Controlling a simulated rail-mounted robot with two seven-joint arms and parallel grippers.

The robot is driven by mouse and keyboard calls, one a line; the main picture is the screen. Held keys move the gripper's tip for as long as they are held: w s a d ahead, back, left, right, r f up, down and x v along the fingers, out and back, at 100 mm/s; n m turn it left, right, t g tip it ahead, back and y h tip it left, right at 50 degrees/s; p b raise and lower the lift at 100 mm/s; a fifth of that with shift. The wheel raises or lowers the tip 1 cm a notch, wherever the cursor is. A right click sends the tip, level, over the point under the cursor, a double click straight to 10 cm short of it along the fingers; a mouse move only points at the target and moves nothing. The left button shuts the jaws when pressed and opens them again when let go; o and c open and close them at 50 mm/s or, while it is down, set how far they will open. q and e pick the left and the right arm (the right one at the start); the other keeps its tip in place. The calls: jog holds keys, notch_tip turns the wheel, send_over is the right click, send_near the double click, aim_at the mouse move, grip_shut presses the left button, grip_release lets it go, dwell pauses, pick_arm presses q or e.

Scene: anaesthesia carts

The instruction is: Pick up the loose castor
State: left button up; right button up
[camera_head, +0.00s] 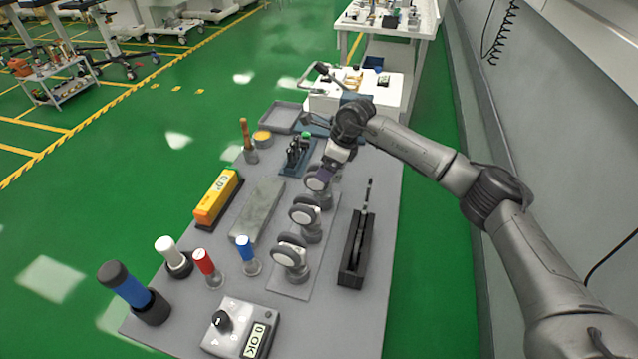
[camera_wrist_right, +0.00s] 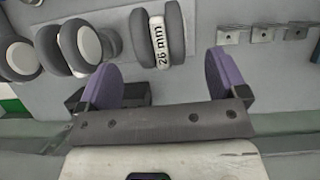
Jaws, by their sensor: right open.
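Three grey castors with pale hubs stand in a row on a flat plate (camera_head: 289,288) in the head view: a near one (camera_head: 290,254), a middle one (camera_head: 305,213) and a far one (camera_head: 317,182). I cannot tell from the mounts which is loose. My right gripper (camera_head: 326,174) is over the far castor and partly hides it. In the right wrist view it is open (camera_wrist_right: 162,75), with purple pads apart and nothing between them. A castor labelled "26 mm" (camera_wrist_right: 158,38) lies just ahead of the gap. Two more castors show at left. My left gripper is out of view.
Left of the castors are a grey block (camera_head: 257,210), a yellow case (camera_head: 217,199) and several coloured-handled tools. A black slotted holder (camera_head: 357,250) stands right of them, and a display box (camera_head: 241,327) in front. A wall runs along the right.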

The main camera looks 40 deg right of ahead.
aim_at(318, 185)
jog(key=shift+x, duration=0.85)
jog(key=b+x, duration=0.2)
jog(key=x, duration=0.2)
jog(key=shift+w+a+f, duration=0.1)
jog(key=shift+f, duration=0.25)
jog(key=shift+c, duration=0.9)
jog(key=c, duration=0.7)
jog(key=shift+r, duration=0.1)
jog(key=shift+c, duration=0.6)
